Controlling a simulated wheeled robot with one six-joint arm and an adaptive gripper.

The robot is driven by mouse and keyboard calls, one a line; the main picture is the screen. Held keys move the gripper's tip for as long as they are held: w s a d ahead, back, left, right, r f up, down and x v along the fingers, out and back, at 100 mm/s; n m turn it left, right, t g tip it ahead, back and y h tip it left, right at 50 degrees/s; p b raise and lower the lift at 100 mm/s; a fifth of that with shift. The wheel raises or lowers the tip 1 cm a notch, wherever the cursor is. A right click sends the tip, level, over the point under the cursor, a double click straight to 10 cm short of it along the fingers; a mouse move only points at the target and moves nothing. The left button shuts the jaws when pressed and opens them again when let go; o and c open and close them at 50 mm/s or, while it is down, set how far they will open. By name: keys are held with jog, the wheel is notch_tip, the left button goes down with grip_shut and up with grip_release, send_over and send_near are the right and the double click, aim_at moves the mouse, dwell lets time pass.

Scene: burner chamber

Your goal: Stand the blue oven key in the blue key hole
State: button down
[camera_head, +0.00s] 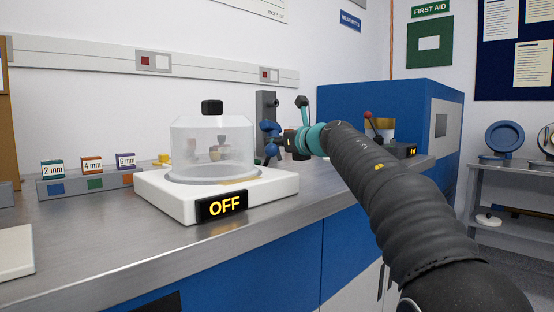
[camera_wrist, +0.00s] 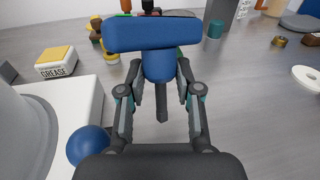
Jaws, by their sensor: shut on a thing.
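The blue oven key (camera_wrist: 152,34) is in my gripper (camera_wrist: 160,72), its blue crossbar at the far side of the fingers and a dark shaft pointing back between them. In the head view my gripper (camera_head: 290,142) is beyond the right rear of the white burner base, above the counter, with the key's blue handle (camera_head: 268,126) at its left. The gripper is shut on the key's blue neck. I cannot make out the blue key hole in either view.
A clear dome (camera_head: 212,145) stands on the white base (camera_head: 165,195) marked OFF. A blue ball knob (camera_wrist: 88,146) is close to my gripper's left. A yellow grease box (camera_wrist: 56,62) and small items lie beyond. A blue cabinet (camera_head: 400,100) stands at right.

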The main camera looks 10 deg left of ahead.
aim_at(280, 155)
jog(key=shift+f+b, duration=1.15)
jog(key=shift+f, duration=0.8)
jog(key=shift+f, duration=0.1)
jog(key=c, duration=1.1)
grip_release()
jog(key=shift+o, duration=0.2)
jog(key=b+v, duration=0.1)
jog(key=v, duration=1.1)
